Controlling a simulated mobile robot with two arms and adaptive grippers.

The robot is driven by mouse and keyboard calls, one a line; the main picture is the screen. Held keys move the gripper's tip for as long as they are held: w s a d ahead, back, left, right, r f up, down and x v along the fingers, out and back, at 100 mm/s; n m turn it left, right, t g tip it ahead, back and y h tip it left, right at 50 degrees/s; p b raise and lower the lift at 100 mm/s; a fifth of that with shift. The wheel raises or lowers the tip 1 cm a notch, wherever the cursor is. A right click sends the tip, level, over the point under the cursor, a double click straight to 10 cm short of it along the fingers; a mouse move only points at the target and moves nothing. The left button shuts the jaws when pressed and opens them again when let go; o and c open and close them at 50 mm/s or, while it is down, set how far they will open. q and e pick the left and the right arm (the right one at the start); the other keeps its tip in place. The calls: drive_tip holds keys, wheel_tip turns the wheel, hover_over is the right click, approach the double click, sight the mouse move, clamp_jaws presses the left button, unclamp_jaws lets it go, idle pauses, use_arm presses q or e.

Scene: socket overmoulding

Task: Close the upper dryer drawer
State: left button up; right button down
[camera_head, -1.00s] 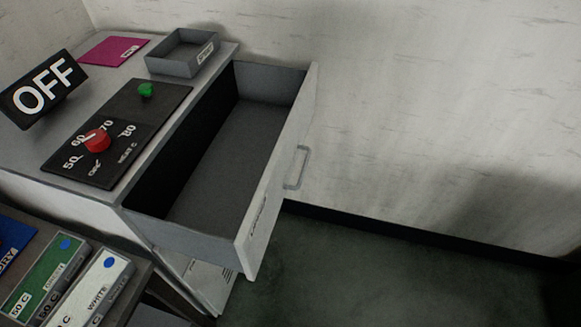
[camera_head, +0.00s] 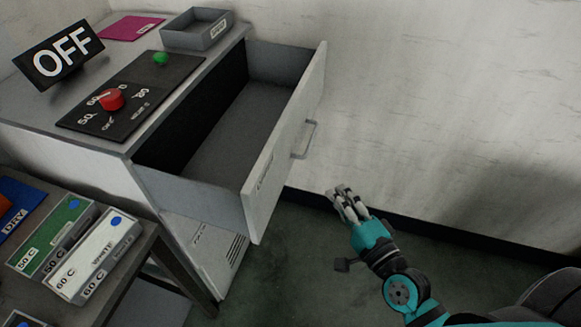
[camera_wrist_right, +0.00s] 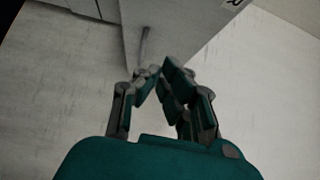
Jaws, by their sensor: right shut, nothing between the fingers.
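The upper dryer drawer (camera_head: 222,130) is pulled far out of the dryer (camera_head: 85,150) and looks empty. Its white front (camera_head: 287,140) carries a grey handle (camera_head: 305,139). My right gripper (camera_head: 341,191) is to the right of the drawer front and below the handle in the picture, apart from both. Its fingers are shut and empty. In the right wrist view, the fingertips (camera_wrist_right: 158,70) meet below the drawer front (camera_wrist_right: 175,30), with the handle (camera_wrist_right: 143,42) just beyond them. My left gripper is not in view.
The dryer top holds a black control panel (camera_head: 130,92) with a red knob, an OFF sign (camera_head: 58,57) and a grey tray (camera_head: 196,40). A side table with labelled boxes (camera_head: 95,256) stands at the lower left. The floor right of the dryer is clear up to the wall.

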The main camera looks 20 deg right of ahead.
drive_tip(key=p, duration=0.2)
approach(289, 149)
drive_tip(key=d, duration=0.3)
drive_tip(key=w+a, duration=0.4)
drive_tip(key=w, duration=0.1)
drive_tip(key=shift+f+p, duration=0.2)
drive_tip(key=shift+p, duration=0.2)
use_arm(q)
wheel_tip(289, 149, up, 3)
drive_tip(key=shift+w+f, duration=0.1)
